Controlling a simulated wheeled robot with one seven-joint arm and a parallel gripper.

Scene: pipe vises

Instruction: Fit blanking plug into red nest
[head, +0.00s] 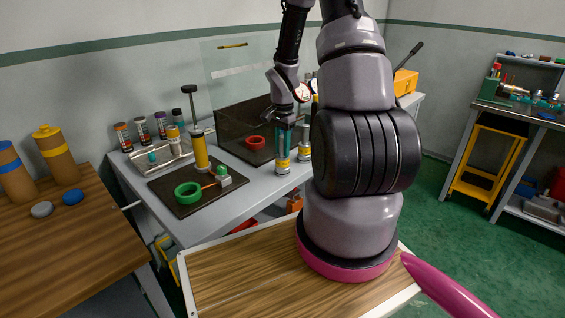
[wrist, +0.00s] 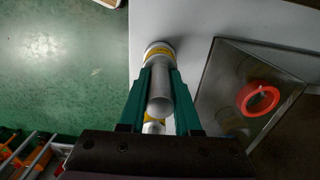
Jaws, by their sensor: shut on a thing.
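My gripper (head: 283,142) has teal fingers pointing down over the grey bench. In the wrist view, my gripper (wrist: 158,88) is shut on a smooth grey cylinder (wrist: 160,105), which I take for the blanking plug. In the head view, a grey cylinder with a yellow band (head: 283,164) shows just below the fingertips; I cannot tell whether it is the held piece or touches the bench. The red nest is a red ring (head: 256,143), lying in the dark panelled area left of my gripper. In the wrist view this red ring (wrist: 257,99) lies to the right.
A similar yellow-banded cylinder (head: 304,148) stands close right of my gripper. A clear upright panel (head: 228,72) rises behind the ring. Left are a dark mat with a green ring (head: 187,193), a tall yellow post (head: 200,152) and a metal tray (head: 145,165).

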